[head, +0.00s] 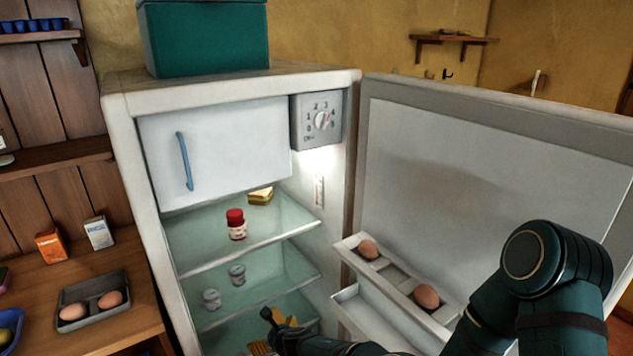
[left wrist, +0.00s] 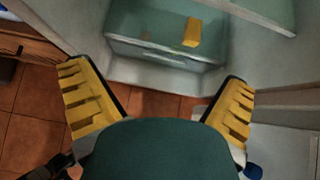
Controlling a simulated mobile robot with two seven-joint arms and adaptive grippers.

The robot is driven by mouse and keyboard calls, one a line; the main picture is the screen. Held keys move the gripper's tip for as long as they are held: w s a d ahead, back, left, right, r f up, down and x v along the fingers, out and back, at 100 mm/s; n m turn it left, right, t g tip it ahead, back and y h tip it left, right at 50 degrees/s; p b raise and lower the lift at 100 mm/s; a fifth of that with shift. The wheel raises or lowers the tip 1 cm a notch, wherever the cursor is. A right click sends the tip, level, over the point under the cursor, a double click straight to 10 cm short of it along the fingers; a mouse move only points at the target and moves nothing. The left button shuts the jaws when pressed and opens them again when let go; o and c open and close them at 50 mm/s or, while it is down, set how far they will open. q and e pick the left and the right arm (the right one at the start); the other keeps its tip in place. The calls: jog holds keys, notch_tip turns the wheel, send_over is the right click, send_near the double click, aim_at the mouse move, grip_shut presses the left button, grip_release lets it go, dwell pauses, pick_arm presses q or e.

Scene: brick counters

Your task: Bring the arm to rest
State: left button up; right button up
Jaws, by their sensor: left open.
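My left gripper (head: 270,331) shows at the bottom of the head view, in front of the lower part of the open fridge (head: 128,105). Its dark arm reaches it from the lower right. In the left wrist view the two yellow-padded fingers of the gripper (left wrist: 155,78) are spread wide, with nothing between them. Beyond them is a glassy compartment holding a yellow block (left wrist: 193,32). My right gripper is in neither view.
The fridge door (head: 480,160) stands open at right, with two eggs in its rack. A red-capped jar (head: 236,225) and a sandwich-like item (head: 261,196) sit on the top shelf. An egg tray (head: 95,299) is on the wooden counter at left. Tiled floor (left wrist: 35,120) lies below.

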pick_arm(q)
jog(key=s+a+f+n+g+h, duration=0.1)
jog(key=s+a+f+n+g, duration=0.3)
jog(key=s+a+f+n, duration=0.35)
jog(key=s+d+f+n+g+h, duration=0.2)
jog(key=s+f+n+g+h, duration=0.1)
jog(key=s+n, duration=0.8)
jog(key=s+d+r+n+h, duration=0.5)
jog(key=s+d+r+n, duration=0.2)
jog(key=s+r+n, duration=0.2)
notch_tip(320, 180, up, 2)
jog(key=shift+d+r+n+t+h, duration=0.15)
jog(key=shift+n+t+h, duration=0.15)
jog(key=shift+n, duration=0.85)
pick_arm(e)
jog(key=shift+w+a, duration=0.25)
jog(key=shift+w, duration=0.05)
